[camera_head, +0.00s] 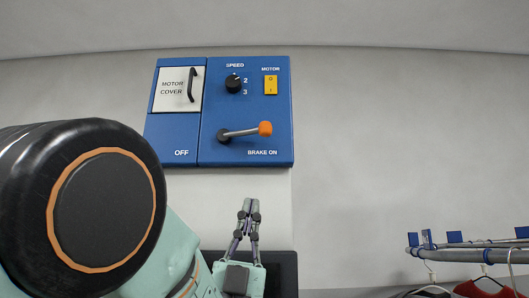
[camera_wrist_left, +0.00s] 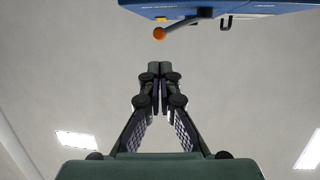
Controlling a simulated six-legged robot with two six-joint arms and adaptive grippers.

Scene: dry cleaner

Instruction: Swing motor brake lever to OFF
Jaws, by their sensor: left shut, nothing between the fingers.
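The brake lever (camera_head: 242,132) is a grey rod on a dark round pivot, low on the blue control panel (camera_head: 216,150). It points right and slightly up, above the BRAKE ON label, and ends in an orange knob (camera_head: 265,129). The OFF label (camera_head: 181,153) is to the left of the pivot. My left gripper (camera_head: 250,203) is shut and empty, fingers pointing up, below the panel in the picture. In the left wrist view the closed fingertips (camera_wrist_left: 153,69) are apart from the orange knob (camera_wrist_left: 159,34), which shows beyond them. My right gripper is not in view.
The panel also carries a white motor cover (camera_head: 177,90) with a black handle, a black speed knob (camera_head: 233,84) and a yellow motor switch (camera_head: 271,85). A metal clothes rail (camera_head: 470,247) with hangers stands at the lower right. The wall around the panel is bare.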

